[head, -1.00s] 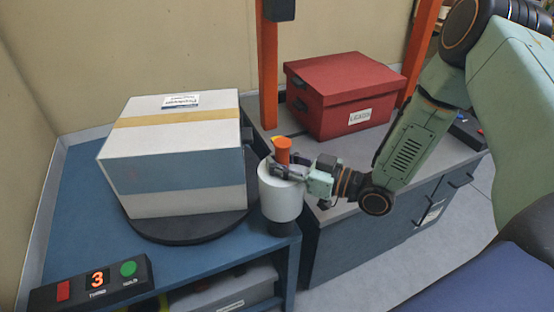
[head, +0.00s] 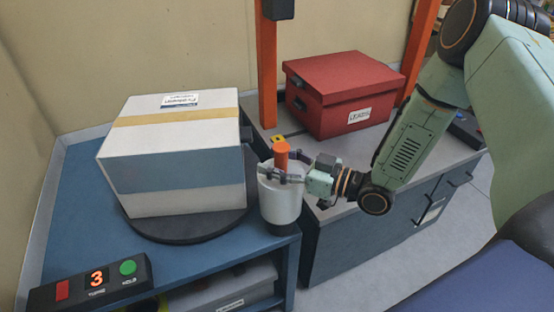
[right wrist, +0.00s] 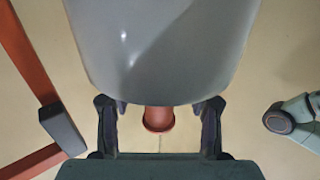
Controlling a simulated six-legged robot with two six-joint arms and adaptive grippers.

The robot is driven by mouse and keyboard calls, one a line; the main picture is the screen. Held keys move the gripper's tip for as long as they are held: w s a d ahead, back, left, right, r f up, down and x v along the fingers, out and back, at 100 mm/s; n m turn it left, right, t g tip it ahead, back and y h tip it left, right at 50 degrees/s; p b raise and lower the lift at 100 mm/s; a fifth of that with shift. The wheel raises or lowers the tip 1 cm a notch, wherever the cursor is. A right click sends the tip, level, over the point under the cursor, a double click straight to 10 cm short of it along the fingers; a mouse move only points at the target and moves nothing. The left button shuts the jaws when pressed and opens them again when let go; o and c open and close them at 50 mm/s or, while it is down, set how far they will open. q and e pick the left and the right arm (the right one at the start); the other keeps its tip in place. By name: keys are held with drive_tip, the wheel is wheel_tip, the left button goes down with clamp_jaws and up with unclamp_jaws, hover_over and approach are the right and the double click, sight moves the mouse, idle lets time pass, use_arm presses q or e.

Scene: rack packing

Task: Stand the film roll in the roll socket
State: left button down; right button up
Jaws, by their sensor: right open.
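The film roll (head: 281,207) is a white cylinder with an orange core (head: 281,160) sticking out of its top. It stands upright at the right front corner of the blue table, above a dark round base (head: 279,230) that looks like the roll socket. How deep it sits there is hidden. My right gripper (head: 283,176) is open, its fingers on either side of the core just above the white roll. In the right wrist view the roll (right wrist: 160,50) fills the top, and the core (right wrist: 159,119) shows between the spread fingers (right wrist: 159,112). My left gripper is out of view.
A large white box (head: 175,155) stands on a dark turntable (head: 190,227) left of the roll. A control box (head: 92,282) with a lit 3 is at front left. A red box (head: 345,95) sits on the grey counter behind, near orange posts (head: 267,75).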

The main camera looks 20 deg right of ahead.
drive_tip(key=shift+v, duration=3.75)
